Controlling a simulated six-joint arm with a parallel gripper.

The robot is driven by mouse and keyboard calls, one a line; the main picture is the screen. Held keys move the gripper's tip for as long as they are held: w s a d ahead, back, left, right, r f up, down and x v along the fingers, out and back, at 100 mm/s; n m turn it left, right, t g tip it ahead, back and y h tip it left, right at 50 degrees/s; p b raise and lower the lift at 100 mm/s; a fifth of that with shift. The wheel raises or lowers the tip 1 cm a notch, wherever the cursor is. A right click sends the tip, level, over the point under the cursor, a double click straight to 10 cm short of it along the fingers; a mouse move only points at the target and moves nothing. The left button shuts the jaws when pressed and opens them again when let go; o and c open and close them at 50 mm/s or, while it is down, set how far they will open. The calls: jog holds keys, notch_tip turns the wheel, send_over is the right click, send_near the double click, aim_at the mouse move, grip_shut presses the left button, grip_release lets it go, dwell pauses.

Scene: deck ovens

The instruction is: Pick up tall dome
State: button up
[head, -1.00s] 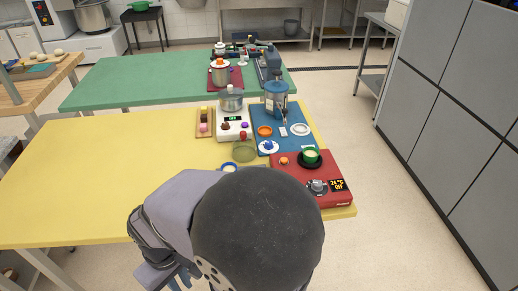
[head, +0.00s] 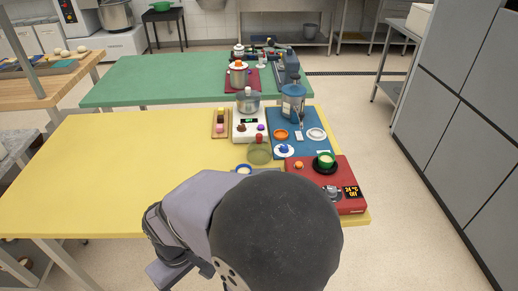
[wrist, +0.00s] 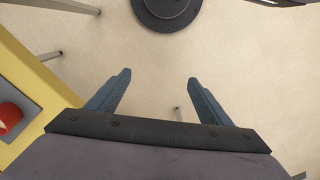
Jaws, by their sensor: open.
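An olive, see-through, rounded thing with a red knob on top (head: 259,154) stands near the right end of the yellow table in the head view; it looks like a dome. Its height is hard to judge. The dome does not show between the fingers.
The yellow table (head: 110,170) is clear on its left. A green table (head: 150,88) stands behind.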

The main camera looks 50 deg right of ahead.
jog(key=w+d+r+m+p, duration=0.3)
jog(key=w+d+r, duration=0.3)
jog(key=w, duration=0.4)
notch_tip(320, 180, up, 5)
jog(key=m+t+h+p, duration=0.1)
jog(key=m+h+p, duration=0.2)
jog(key=m+p, duration=0.55)
send_over(260, 142)
jog(key=a+b, duration=0.1)
jog(key=b, duration=0.1)
jog(key=shift+w+a+r+m, duration=0.15)
jog(key=shift+w+m, duration=0.15)
jog(key=shift+m, duration=0.65)
jog(key=shift+s+d, duration=0.1)
jog(key=shift+d, duration=0.15)
jog(key=shift+p+x, duration=1.65)
jog(key=shift+x, duration=2.05)
jog(key=shift+d+r, duration=0.1)
jog(key=shift+d, duration=0.05)
jog(key=c, duration=0.6)
